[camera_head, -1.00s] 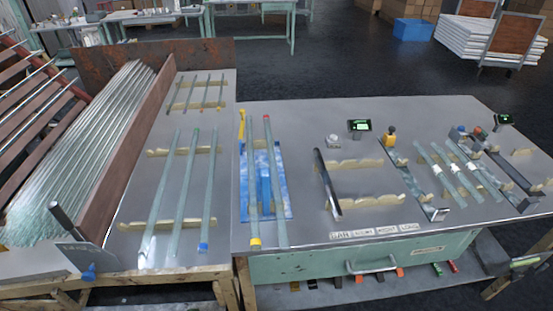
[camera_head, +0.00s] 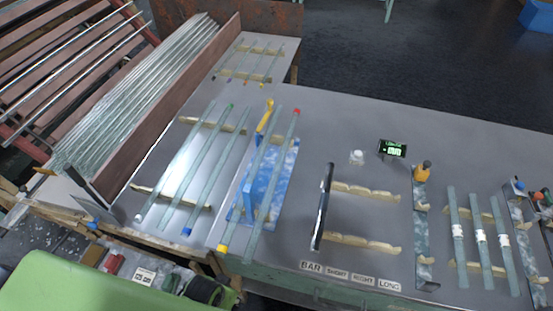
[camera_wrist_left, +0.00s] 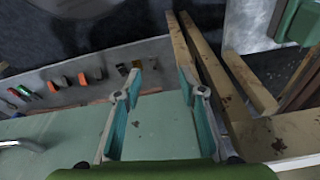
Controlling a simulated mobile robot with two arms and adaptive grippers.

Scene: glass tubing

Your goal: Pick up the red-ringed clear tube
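The clear tube with a red ring (camera_head: 279,160) lies slanted over the blue-and-white block (camera_head: 250,205), its red end farthest from me and its near end over the bench's front edge. A second clear tube (camera_head: 245,179) with a yellow near end lies beside it on the left. My left gripper (camera_wrist_left: 158,85) shows in the left wrist view with its two teal-padded fingers apart and nothing between them. It faces the pale green bench front (camera_wrist_left: 160,128), and no tube shows in that view. My right gripper is not in view.
More clear tubes (camera_head: 185,165) lie on wooden rests to the left. A black upright bar (camera_head: 322,207), a small green display (camera_head: 393,149) and white-banded tubes (camera_head: 479,236) stand or lie to the right. Timber legs (camera_wrist_left: 208,75) and a lower shelf (camera_wrist_left: 70,95) are near my left gripper.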

